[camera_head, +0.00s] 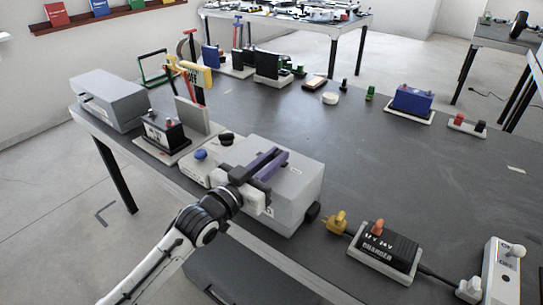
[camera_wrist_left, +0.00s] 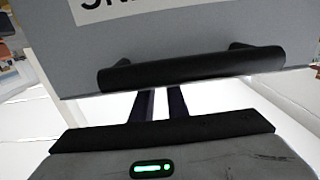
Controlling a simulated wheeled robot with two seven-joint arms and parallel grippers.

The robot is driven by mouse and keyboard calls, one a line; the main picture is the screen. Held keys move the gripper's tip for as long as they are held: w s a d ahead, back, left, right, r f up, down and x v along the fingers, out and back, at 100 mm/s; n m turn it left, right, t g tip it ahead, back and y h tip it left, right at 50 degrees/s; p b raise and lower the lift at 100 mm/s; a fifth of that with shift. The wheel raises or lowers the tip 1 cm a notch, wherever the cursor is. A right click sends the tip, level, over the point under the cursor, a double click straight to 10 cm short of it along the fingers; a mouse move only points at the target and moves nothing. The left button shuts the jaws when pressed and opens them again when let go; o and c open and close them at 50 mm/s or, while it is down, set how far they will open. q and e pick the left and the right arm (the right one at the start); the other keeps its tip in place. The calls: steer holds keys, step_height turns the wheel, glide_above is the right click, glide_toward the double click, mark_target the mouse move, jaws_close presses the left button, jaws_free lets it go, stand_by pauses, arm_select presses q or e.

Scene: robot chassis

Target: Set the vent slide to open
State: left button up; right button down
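My left gripper (camera_head: 274,158), with two purple fingers, reaches over the top of a grey box (camera_head: 305,178) at the near edge of the table. In the left wrist view the fingers (camera_wrist_left: 160,104) run side by side with a narrow bright gap, nothing seen between them. Their far ends are hidden behind a black bar handle (camera_wrist_left: 190,70) on the grey box face (camera_wrist_left: 200,30), which bears a cut-off label. I cannot make out for certain which part is the vent slide, or whether the fingers touch the box. My right gripper is not in view.
A blue knob (camera_head: 201,155) and a black knob (camera_head: 226,139) stand just left of the box. A black battery (camera_head: 165,132) is beyond them. A charger (camera_head: 384,248) and a yellow plug (camera_head: 338,222) lie to the right. The table's middle is mostly clear.

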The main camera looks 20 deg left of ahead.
arm_select(q)
steer(key=o, duration=0.3)
steer(key=shift+d, duration=0.15)
steer(key=shift+s, duration=0.15)
steer(key=v, duration=1)
